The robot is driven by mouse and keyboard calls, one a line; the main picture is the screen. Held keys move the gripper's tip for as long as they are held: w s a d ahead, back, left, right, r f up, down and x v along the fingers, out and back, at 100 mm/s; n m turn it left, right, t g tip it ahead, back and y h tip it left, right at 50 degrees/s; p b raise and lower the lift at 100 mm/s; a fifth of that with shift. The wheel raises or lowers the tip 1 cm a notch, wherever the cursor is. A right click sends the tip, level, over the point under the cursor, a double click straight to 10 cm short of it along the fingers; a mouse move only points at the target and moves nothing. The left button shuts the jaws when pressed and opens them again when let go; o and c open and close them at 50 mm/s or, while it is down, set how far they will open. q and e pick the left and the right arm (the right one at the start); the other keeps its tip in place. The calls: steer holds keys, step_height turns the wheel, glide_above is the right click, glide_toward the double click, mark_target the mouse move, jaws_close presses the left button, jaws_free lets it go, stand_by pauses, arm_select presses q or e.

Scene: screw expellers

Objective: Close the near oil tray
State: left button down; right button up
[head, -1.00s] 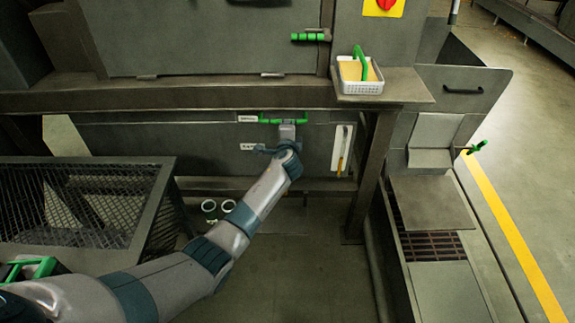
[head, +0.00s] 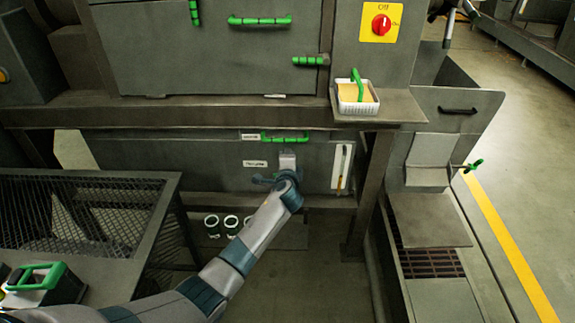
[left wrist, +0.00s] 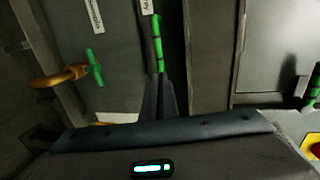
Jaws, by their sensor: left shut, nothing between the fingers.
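The near oil tray (head: 215,165) is a wide grey front under the machine's beam, with white labels and a green bar handle (head: 285,138) along its top edge. My left gripper (head: 287,158) is at the tray front just below the handle, shut and empty. In the left wrist view its fingers (left wrist: 160,95) are together, with their tips close to the green handle (left wrist: 158,45); I cannot tell whether they touch. How far the tray stands out is hard to judge. My right gripper is not clearly in view.
A sight gauge (head: 341,168) is at the tray's right end. A white basket (head: 357,97) sits on the ledge above. A mesh-sided bench (head: 90,215) stands at left, and several white-rimmed cups (head: 231,222) are under the tray. A chute (head: 430,235) is at right.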

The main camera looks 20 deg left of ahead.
arm_select(q)
steer(key=v, duration=0.6)
steer(key=shift+s, duration=0.35)
steer(key=shift+d, duration=0.1)
steer(key=s+d+f+n+g+h, duration=0.2)
steer(key=s+f, duration=0.7)
steer(key=f, duration=0.5)
steer(key=s+d+f+n+g+h, duration=0.1)
steer(key=s+f+n+g+h, duration=0.15)
steer(key=s+f, duration=0.9)
steer(key=s+d+f+n+g, duration=0.1)
steer(key=s+f+n, duration=0.3)
steer(key=s+f, duration=0.7)
steer(key=s+d+f+n+g+h, duration=0.1)
steer(key=s+f+n+g, duration=0.2)
steer(key=s+f, duration=0.8)
steer(key=s+n, duration=0.1)
steer(key=s, duration=0.6)
steer(key=shift+f, duration=0.2)
